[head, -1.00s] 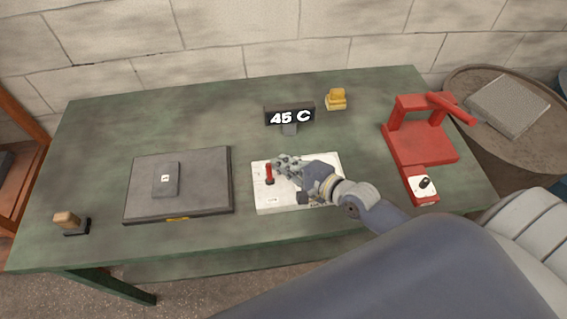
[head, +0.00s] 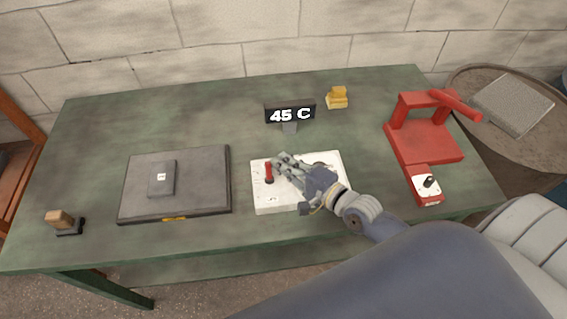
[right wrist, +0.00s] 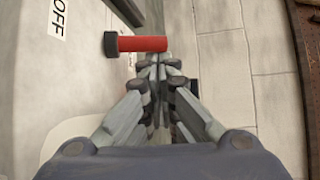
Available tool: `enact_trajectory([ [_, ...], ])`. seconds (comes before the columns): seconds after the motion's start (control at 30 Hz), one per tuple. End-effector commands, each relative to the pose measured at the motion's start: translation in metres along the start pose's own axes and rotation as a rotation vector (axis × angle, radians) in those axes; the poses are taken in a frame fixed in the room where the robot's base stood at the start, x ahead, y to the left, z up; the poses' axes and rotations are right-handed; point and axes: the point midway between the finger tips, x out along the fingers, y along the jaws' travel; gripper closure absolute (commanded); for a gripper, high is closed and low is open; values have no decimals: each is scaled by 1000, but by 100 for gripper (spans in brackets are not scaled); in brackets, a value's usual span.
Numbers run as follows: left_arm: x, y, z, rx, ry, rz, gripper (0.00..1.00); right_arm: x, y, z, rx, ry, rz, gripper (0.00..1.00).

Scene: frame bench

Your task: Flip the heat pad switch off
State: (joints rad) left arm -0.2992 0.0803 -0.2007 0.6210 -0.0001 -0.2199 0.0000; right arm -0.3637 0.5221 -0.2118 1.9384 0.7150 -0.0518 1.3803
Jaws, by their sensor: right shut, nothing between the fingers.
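The white switch panel (head: 292,204) lies on the green table, with a red lever (head: 268,171) standing up from its left part. In the right wrist view the red lever (right wrist: 143,44) sticks out from a black collar, and an OFF label (right wrist: 60,16) is on the panel near it. My right gripper (head: 281,160) is shut and empty, just right of the lever; its fingertips (right wrist: 158,64) look very close to the lever, but I cannot tell whether they touch. A dark grey pad (head: 206,178) lies left of the panel. My left gripper is not in view.
A display (head: 290,113) reading 45 C stands behind the panel. A small block (head: 162,178) rests on the pad. A red press-like device (head: 428,145) with a black knob stands at right. A yellow object (head: 337,98) is at the back, a wooden-handled tool (head: 62,219) at front left.

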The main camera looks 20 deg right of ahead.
Motion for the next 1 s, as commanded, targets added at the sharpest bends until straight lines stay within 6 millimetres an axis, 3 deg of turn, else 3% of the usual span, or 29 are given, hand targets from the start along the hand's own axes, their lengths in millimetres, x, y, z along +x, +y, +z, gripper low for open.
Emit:
enact_trajectory([
  [0.3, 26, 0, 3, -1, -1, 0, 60, -6, 4, 5, -112, -2, -148, 100],
  [1.0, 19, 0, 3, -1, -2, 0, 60, -18, 2, 13, -107, -1, -142, 100],
])
